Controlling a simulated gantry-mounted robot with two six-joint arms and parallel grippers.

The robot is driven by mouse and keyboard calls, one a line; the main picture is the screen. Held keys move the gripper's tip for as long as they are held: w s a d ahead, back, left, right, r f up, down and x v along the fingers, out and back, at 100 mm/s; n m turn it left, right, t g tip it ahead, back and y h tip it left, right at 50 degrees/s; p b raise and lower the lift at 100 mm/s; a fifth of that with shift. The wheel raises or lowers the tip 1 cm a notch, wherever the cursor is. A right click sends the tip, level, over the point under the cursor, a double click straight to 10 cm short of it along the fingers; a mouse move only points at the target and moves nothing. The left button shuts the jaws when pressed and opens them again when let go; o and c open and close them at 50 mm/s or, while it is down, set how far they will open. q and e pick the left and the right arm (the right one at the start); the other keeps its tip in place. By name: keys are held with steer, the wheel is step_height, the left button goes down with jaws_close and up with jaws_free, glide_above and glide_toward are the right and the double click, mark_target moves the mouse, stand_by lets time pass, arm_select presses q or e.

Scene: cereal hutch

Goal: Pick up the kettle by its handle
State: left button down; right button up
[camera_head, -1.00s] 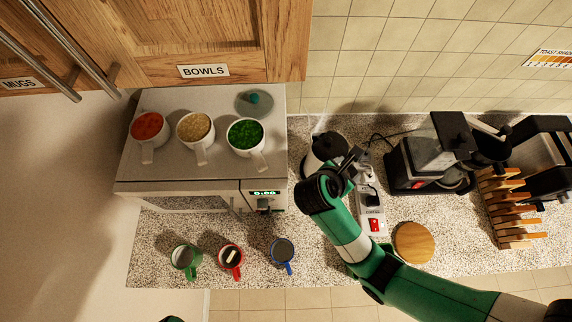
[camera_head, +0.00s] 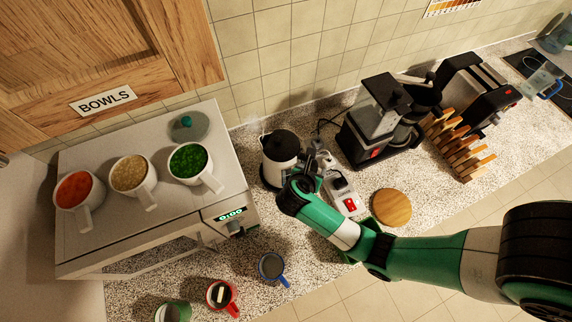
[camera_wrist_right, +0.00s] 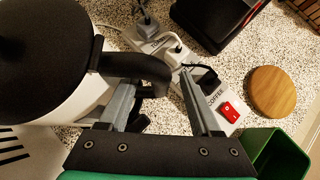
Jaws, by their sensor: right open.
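The kettle (camera_head: 280,147) stands upright on the counter, right of the microwave, with a black lid and pale body. In the right wrist view the kettle (camera_wrist_right: 45,60) fills the upper left. Its black handle (camera_wrist_right: 140,68) reaches right from the body and curves down between the fingers of my right gripper (camera_wrist_right: 160,88). The fingers are apart, one on each side of the handle's end; contact cannot be told. In the head view my right gripper (camera_head: 318,158) is just right of the kettle and hides its handle. My left gripper is not in view.
A power strip (camera_head: 345,197) with plugs and a red switch lies right of the gripper. A coffee machine (camera_head: 375,125), round wooden board (camera_head: 392,207) and toast rack (camera_head: 460,150) stand further right. A microwave (camera_head: 150,225) carrying several filled mugs is left. A green box (camera_wrist_right: 275,155) shows in the wrist view.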

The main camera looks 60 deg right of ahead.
steer(key=x, duration=0.4)
jaws_close()
steer(key=shift+r, duration=0.1)
stand_by(1.1)
steer(key=shift+r, duration=0.1)
